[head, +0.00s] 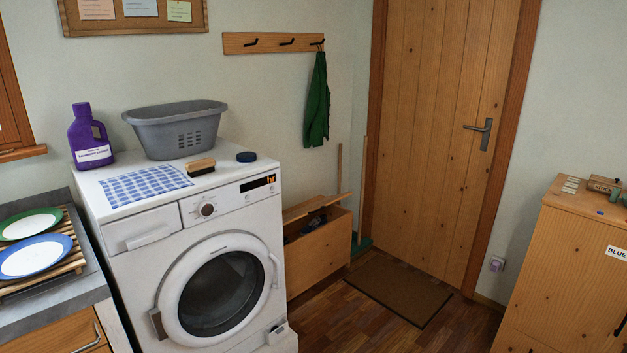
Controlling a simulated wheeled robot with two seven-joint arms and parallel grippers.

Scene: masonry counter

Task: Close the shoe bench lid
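The wooden shoe bench (325,252) stands against the wall, between the washing machine and the door. Its lid (315,206) is raised at a tilt, leaving a gap over the front panel. Dark items show inside the gap, too small to make out. The washing machine hides the bench's left end. Neither of my grippers is in the head view.
The washing machine (205,285) stands in front of the bench's left side, with a grey basket (176,131) on top. A doormat (398,287) lies before the closed door (440,130). A wooden cabinet (560,275) stands at right. Floor between is clear.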

